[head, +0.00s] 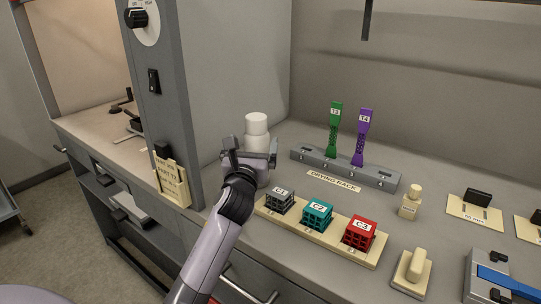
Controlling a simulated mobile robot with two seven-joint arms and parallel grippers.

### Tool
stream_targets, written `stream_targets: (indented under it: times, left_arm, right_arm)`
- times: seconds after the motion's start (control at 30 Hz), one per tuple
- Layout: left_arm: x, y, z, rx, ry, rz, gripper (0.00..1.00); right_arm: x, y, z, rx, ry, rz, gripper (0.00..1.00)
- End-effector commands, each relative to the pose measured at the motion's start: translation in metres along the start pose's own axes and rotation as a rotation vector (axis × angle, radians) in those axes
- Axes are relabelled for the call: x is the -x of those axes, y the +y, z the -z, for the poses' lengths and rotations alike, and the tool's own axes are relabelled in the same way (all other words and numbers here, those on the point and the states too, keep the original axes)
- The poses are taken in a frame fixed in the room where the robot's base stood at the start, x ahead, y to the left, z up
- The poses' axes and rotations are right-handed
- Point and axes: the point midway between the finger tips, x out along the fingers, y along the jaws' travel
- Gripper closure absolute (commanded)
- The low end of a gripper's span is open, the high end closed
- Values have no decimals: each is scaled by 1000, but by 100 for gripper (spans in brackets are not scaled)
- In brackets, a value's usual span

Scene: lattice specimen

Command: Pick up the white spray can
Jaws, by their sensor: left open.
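The white spray can (257,124) stands upright on the grey counter, left of the drying rack, in the head view. My left gripper (247,150) is open in front of the can and covers part of its lower body. I cannot tell whether the fingers are around the can or just in front of it. My right gripper does not show.
A tray (335,238) with grey, teal and red lattice cubes sits close to the right of my left arm. The drying rack (345,168) holds green and purple specimens behind it. A grey cabinet post (180,110) stands at left.

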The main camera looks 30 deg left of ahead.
Motion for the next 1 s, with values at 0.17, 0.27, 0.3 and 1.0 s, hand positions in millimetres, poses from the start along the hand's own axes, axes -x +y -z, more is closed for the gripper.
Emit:
stream_targets:
  times: [0.17, 0.27, 0.3, 1.0]
  left_arm:
    - [9, 3, 42, 7, 131, -26, 1]
    - [5, 3, 48, 8, 145, -29, 1]
    - [2, 3, 48, 8, 144, -30, 1]
    - [-60, 4, 51, 8, 140, -28, 1]
  right_arm:
    - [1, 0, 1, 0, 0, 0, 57]
    - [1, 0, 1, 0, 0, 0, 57]
    - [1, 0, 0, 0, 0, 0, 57]
    - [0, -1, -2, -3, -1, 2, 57]
